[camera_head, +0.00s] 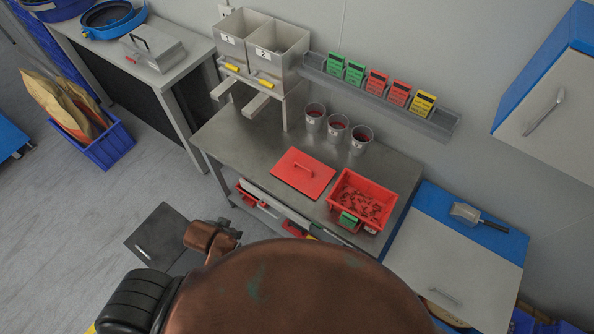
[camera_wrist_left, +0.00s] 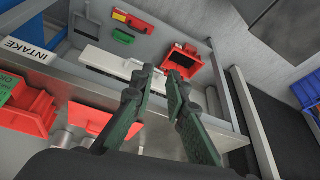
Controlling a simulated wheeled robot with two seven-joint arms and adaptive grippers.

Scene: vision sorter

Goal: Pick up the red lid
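The red lid (camera_head: 303,173) is a flat square plate with a bar handle, lying on the metal worktable (camera_head: 245,140) left of the red bin (camera_head: 349,186). In the left wrist view part of the red lid (camera_wrist_left: 90,117) shows at the left, beside my left gripper's fingers. My left gripper (camera_wrist_left: 159,75) has green-padded fingers with a gap between the tips and nothing between them. It is apart from the lid, over the table's front edge area in that view. In the head view its fingers are hidden behind my copper-coloured arm. My right gripper does not show.
The red bin holds many small red pieces. Several metal cups (camera_head: 337,129) stand behind the lid. Two grey bins (camera_head: 276,49) are on a raised stand. A lower shelf holds a red box (camera_wrist_left: 182,61). Bare tabletop lies left of the lid.

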